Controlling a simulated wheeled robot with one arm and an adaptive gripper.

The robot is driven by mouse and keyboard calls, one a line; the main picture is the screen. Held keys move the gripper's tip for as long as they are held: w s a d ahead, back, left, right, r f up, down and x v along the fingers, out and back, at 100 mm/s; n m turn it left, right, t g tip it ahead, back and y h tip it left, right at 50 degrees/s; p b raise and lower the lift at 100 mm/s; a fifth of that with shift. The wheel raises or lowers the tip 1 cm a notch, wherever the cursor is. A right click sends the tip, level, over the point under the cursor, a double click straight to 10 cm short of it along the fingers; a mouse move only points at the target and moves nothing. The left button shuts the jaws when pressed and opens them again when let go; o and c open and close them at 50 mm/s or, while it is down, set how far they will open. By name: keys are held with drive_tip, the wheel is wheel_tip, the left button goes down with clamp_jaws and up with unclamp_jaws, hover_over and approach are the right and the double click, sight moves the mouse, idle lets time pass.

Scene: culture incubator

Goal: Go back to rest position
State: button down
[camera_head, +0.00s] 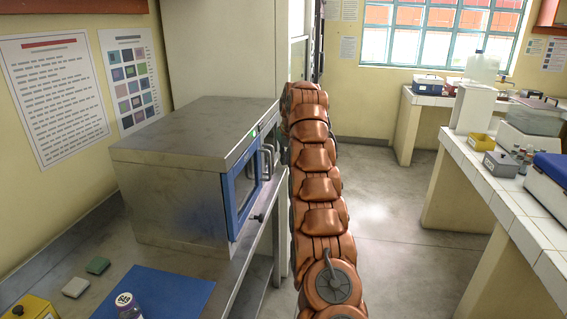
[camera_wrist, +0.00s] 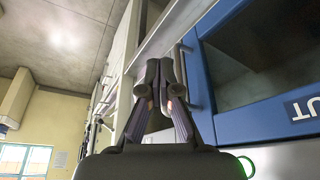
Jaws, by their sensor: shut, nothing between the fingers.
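My orange arm stretches forward through the middle of the head view, to the right of the incubator (camera_head: 190,170). The incubator is a grey metal box with a blue-framed door (camera_head: 246,190) and a handle on its right face. My gripper is hidden behind the arm in the head view. In the wrist view my gripper (camera_wrist: 160,68) is shut and empty, its fingertips together. It is close to the blue door frame (camera_wrist: 203,100) and a metal handle (camera_wrist: 187,75); I cannot tell if it touches them. The door looks closed.
A blue mat (camera_head: 150,292) and a capped bottle (camera_head: 128,306) are on the left bench, with two small blocks beside them. A tiled bench (camera_head: 520,205) with lab items stands at the right. The floor (camera_head: 400,225) between is clear.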

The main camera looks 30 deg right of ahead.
drive_tip(key=v, duration=0.1)
drive_tip(key=p+v, duration=0.1)
drive_tip(key=v, duration=0.1)
drive_tip(key=p+v, duration=0.1)
drive_tip(key=v, duration=0.1)
drive_tip(key=shift+s+d+r, duration=0.1)
drive_tip(key=shift+d+r, duration=0.1)
drive_tip(key=shift+d, duration=0.15)
drive_tip(key=shift+a, duration=0.15)
drive_tip(key=s+a+r+n+g+y, duration=0.1)
drive_tip(key=s+a+g, duration=0.1)
drive_tip(key=s+a, duration=0.85)
drive_tip(key=s+a+r+g, duration=0.1)
drive_tip(key=s+a, duration=0.6)
drive_tip(key=a, duration=0.7)
drive_tip(key=s+a+f+g, duration=0.1)
drive_tip(key=s+a+f, duration=0.2)
drive_tip(key=s, duration=0.8)
drive_tip(key=s+a+f+n+g, duration=0.1)
drive_tip(key=s+a+f, duration=0.2)
drive_tip(key=s, duration=0.8)
drive_tip(key=s+a+f+g, duration=0.1)
drive_tip(key=s+a+f, duration=0.3)
drive_tip(key=s+f, duration=0.3)
drive_tip(key=s, duration=0.4)
drive_tip(key=shift+s, duration=0.15)
